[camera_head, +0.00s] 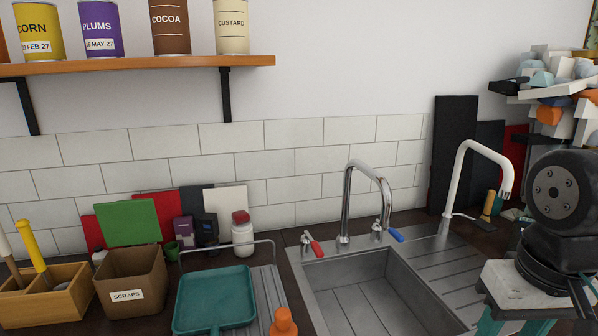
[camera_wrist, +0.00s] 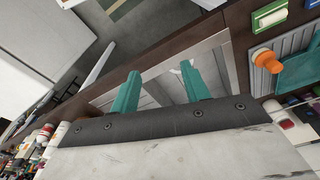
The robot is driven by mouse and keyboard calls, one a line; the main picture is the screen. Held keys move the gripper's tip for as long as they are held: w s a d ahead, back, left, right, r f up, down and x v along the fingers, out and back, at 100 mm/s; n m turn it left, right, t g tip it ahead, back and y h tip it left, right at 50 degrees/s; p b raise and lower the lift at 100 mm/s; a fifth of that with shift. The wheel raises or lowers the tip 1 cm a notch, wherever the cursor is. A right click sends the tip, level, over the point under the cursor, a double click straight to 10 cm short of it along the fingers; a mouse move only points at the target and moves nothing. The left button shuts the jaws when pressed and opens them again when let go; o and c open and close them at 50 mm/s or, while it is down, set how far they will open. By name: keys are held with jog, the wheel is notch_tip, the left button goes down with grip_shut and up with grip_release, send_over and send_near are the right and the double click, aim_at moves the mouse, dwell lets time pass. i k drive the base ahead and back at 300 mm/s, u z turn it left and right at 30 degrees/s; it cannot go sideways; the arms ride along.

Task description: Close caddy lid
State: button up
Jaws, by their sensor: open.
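A brown open-topped box labelled SCRAPS (camera_head: 130,283) stands on the counter at the left in the head view and looks like the caddy.
A wooden tray (camera_head: 62,309) with a yellow-handled tool is left of the box. A teal pan (camera_head: 213,300) and an orange object (camera_head: 283,322) lie to its right. The sink (camera_head: 360,295) with a tall chrome faucet (camera_head: 347,205) lies between my gripper and them.

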aim_at(123, 223)
jog(key=u, duration=1.4)
jog(key=k, duration=0.5)
jog(key=u, duration=0.9)
jog(key=i, duration=0.75)
jog(key=z, duration=1.2)
